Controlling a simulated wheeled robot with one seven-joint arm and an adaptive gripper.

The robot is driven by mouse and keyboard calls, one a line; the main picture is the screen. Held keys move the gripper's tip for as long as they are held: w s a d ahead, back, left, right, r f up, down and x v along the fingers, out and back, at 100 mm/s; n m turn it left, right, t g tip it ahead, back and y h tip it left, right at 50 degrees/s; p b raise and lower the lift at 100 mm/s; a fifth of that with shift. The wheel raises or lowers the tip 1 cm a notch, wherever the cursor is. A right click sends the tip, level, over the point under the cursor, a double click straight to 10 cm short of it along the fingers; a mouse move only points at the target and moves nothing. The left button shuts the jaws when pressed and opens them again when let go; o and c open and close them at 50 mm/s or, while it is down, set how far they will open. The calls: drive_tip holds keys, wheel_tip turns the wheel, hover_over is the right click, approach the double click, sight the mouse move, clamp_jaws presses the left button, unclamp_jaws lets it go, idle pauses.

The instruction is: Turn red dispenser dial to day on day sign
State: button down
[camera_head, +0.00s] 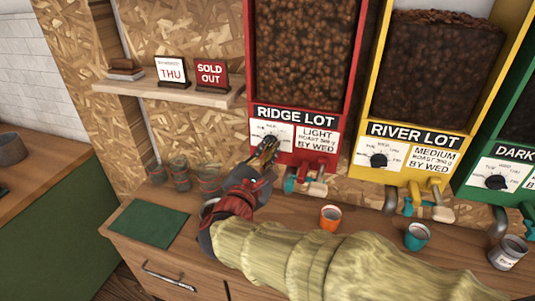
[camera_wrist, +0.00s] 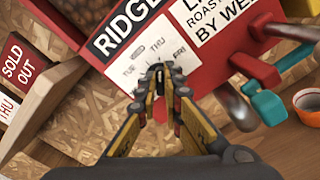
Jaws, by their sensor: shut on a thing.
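The red dispenser (camera_head: 311,158) carries a RIDGE LOT label and beans behind a window. Its white dial plate (camera_head: 257,130) has day words around a dark dial (camera_head: 271,139). In the wrist view the plate (camera_wrist: 140,57) reads TUE, THU and FRI; another word is too blurred. The day sign (camera_head: 172,71) on the shelf reads THU; part of it shows in the wrist view (camera_wrist: 7,108). My gripper (camera_head: 268,148) is shut on the dial at the plate. In the wrist view the fingertips (camera_wrist: 159,75) hide the dial, so its pointing direction cannot be told.
A SOLD OUT sign (camera_head: 212,75) stands beside the day sign. Yellow (camera_head: 373,167) and green (camera_head: 470,185) dispensers stand to the right. Glass jars (camera_head: 180,173), an orange cup (camera_head: 330,217) and a teal cup (camera_head: 417,236) are on the counter near my arm.

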drive_tip(key=shift+f, duration=0.1)
idle(0.3)
drive_tip(key=c, duration=1.9)
unclamp_jaws()
drive_tip(key=v, duration=1.2)
